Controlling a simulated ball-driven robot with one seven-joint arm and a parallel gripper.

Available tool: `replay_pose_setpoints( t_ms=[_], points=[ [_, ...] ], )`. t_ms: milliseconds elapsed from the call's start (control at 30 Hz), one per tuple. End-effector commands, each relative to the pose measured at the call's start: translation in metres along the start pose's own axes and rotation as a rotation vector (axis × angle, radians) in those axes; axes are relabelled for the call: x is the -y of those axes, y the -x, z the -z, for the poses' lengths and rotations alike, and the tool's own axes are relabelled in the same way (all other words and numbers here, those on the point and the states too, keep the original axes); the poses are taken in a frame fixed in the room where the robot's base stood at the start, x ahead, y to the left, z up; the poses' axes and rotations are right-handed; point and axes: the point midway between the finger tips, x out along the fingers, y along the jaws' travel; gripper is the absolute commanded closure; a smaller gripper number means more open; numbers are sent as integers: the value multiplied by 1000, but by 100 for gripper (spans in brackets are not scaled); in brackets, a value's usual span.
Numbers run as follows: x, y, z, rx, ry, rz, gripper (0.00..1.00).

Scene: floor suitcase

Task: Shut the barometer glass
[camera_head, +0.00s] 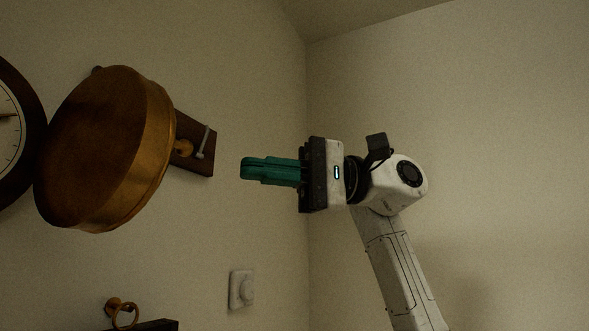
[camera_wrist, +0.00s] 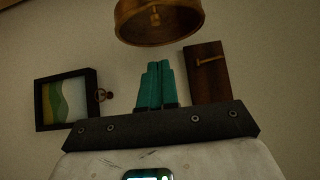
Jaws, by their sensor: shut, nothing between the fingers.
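A white dial with a dark round rim (camera_head: 10,128), apparently the barometer face, is cut off at the left edge of the head view. Beside it a large round brass-rimmed piece (camera_head: 105,150) stands out from the wall, tilted. It looks like the barometer's glass cover swung open, but I cannot make out a hinge. In the wrist view the brass round piece (camera_wrist: 158,22) is at the top, beyond my fingertips. My gripper (camera_head: 245,168) has teal fingers, shut and empty, pointing left, to the right of the brass piece and apart from it.
The wrist view shows a framed picture (camera_wrist: 66,98) at left.

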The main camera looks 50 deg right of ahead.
Motion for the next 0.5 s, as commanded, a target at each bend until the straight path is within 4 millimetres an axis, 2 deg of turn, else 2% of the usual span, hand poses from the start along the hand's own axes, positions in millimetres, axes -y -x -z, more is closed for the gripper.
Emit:
replay_pose_setpoints(
  t_ms=[133,300,500],
  points=[
    [1,-30,-1,3,0,0,100],
    [1,-45,-19,2,1,1,100],
    [0,-54,-28,1,0,1,100]
  ],
)
